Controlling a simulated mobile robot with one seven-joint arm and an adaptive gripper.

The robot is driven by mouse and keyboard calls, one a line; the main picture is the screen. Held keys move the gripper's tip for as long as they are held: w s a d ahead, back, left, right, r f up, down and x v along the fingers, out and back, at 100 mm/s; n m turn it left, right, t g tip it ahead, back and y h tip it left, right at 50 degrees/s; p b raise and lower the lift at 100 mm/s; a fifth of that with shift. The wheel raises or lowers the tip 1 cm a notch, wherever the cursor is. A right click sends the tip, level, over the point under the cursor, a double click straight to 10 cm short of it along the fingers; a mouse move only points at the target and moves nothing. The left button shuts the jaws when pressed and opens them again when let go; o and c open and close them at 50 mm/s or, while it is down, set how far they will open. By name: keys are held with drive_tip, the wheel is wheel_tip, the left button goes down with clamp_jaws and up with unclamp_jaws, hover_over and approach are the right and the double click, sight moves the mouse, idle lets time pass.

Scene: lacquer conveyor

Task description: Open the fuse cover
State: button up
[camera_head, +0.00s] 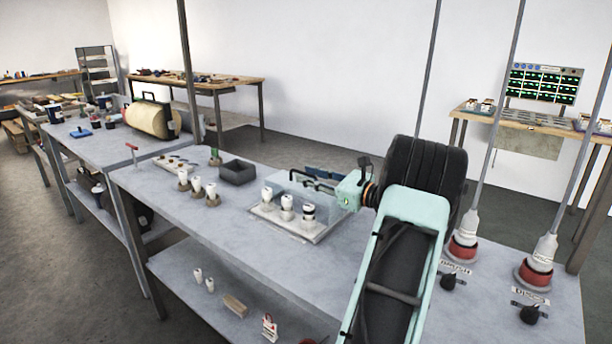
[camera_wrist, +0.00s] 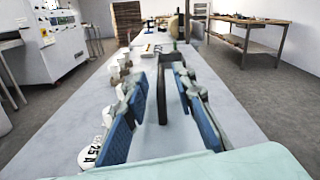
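The fuse cover (camera_head: 282,184) is a clear box with a dark handle on the grey workbench, shut behind or over a row of white fuses (camera_head: 287,205); I cannot tell exactly how it sits over them. My gripper (camera_head: 318,181) is at the cover's right end, level with its handle. In the wrist view my gripper (camera_wrist: 160,82) is open, its blue pads apart. A dark upright bar, apparently the cover handle (camera_wrist: 163,95), stands between the pads with gaps on both sides. A fuse marked 25 A (camera_wrist: 91,157) shows at lower left.
Several loose white fuses (camera_head: 197,185) and a dark open tray (camera_head: 238,172) are on the bench left of the cover. Red-based posts (camera_head: 464,247) stand at the bench's right. The bench front (camera_head: 240,235) is clear.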

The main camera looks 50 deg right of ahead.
drive_tip(key=s, duration=0.6)
drive_tip(key=shift+d, duration=0.3)
